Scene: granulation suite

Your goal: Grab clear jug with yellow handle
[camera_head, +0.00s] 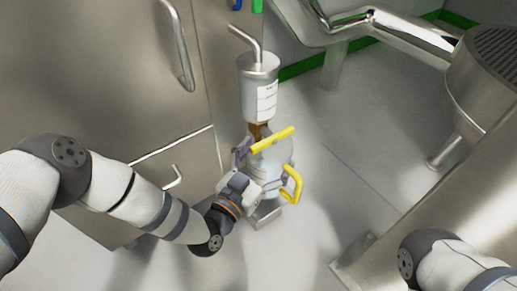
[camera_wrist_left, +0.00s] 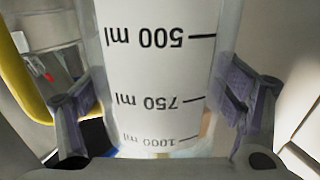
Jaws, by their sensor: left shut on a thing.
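The clear jug (camera_head: 268,172) with a yellow handle (camera_head: 292,186) and a yellow bar across its top stands upright over a small metal ledge (camera_head: 266,213) in the head view. My left gripper (camera_head: 246,168) is shut on the jug from the left side. In the left wrist view the jug (camera_wrist_left: 158,60) fills the middle, with upside-down marks of 500, 750 and 1000 ml. The fingers (camera_wrist_left: 158,115) lie on either side of it. The yellow handle (camera_wrist_left: 20,70) shows at the left. My right arm shows at the lower right, but its gripper is out of view.
A metal canister (camera_head: 259,90) with a bent pipe and white label is just above the jug. A steel cabinet with handles (camera_head: 180,45) is at the left. Steel machinery (camera_head: 485,70) stands at the right. Bare grey floor (camera_head: 340,130) lies between.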

